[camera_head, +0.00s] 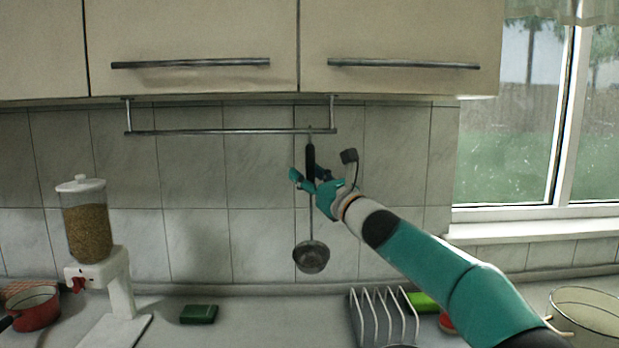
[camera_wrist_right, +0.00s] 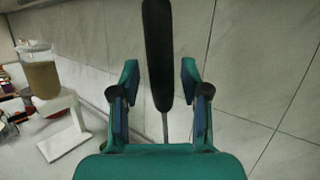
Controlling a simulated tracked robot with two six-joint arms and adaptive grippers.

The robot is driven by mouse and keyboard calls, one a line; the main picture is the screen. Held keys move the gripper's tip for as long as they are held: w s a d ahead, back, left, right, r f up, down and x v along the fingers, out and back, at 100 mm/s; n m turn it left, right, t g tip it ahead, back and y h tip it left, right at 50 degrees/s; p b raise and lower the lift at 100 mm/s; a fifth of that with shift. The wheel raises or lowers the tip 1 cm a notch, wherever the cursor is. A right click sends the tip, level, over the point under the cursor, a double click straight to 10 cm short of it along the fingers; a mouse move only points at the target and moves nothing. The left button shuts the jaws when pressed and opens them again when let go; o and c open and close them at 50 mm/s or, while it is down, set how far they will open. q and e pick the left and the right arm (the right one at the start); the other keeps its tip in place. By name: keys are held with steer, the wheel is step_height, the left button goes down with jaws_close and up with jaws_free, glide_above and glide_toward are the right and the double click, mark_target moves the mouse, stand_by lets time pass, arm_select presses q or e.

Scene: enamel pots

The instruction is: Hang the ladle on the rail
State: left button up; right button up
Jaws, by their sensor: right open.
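The ladle (camera_head: 311,257) hangs upright at the right end of the metal rail (camera_head: 225,131), its black handle up at the rail and its bowl down in front of the tiles. My right gripper (camera_head: 309,180) is at the lower part of the handle. In the right wrist view the black handle (camera_wrist_right: 158,55) runs between the two open fingers of the gripper (camera_wrist_right: 158,85), with a gap on each side. The exact contact of the handle's top with the rail is too small to tell. My left gripper is not in view.
Cupboards (camera_head: 190,40) are just above the rail. On the counter are a grain dispenser (camera_head: 88,220), a red pan (camera_head: 35,310), a green box (camera_head: 199,314), a white rack (camera_head: 380,315) and a cream pot (camera_head: 590,312). The wall behind the ladle is close.

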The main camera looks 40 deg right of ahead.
steer(key=v, duration=1.2)
